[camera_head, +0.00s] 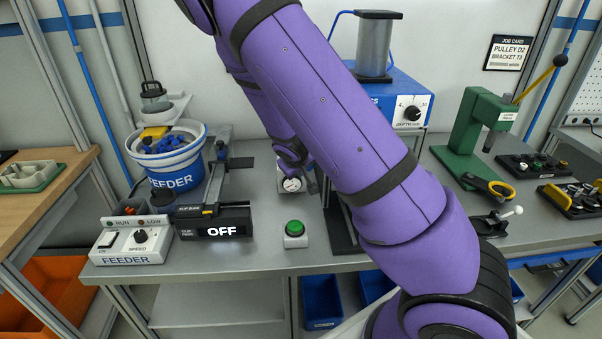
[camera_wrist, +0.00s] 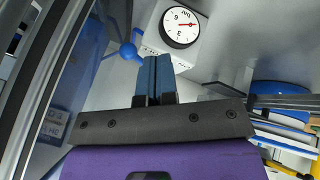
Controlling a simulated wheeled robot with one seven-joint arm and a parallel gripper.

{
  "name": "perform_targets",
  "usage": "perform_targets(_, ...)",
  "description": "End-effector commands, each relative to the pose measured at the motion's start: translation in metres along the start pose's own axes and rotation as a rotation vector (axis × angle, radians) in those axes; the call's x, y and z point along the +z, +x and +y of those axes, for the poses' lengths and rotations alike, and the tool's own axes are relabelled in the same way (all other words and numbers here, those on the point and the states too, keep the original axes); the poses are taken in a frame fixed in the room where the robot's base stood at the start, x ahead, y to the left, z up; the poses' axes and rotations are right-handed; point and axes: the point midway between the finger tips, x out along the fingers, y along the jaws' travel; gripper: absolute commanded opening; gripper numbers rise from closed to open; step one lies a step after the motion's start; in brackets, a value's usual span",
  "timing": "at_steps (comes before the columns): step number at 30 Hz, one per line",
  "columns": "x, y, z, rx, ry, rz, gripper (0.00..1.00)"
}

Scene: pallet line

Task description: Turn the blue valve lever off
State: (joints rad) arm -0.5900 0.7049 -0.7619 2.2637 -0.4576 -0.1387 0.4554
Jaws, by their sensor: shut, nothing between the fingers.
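A blue lever-like part (camera_wrist: 127,50) shows in the wrist view, just left of my fingertips and beside a white block with a round pressure gauge (camera_wrist: 180,26). I take it for the valve lever; its full shape and exact angle are hard to tell. My gripper (camera_wrist: 155,62) is shut and empty, its tips close to the gauge block. Whether the tips touch the lever I cannot tell. In the head view the gauge (camera_head: 292,184) shows on the bench behind my forearm, and the lever is hidden there.
The blue-and-white feeder bowl (camera_head: 172,165) and a rail (camera_head: 217,175) stand left of the gauge. A green button (camera_head: 294,228) and a display reading OFF (camera_head: 212,226) are nearer the front. A green press (camera_head: 475,135) stands at right.

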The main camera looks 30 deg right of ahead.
Motion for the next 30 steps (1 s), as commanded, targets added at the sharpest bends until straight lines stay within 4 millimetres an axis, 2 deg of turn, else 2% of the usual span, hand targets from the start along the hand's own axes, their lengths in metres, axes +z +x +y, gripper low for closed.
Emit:
perform_targets(8,0.003,-0.028,0.004,-0.001,0.001,0.002,0.00)
perform_targets(18,0.009,-0.074,0.011,-0.001,-0.001,0.002,0.00)
perform_targets(24,0.011,-0.087,0.014,0.000,-0.001,-0.001,0.00)
perform_targets(30,0.012,-0.089,0.015,0.000,0.000,-0.001,0.00)
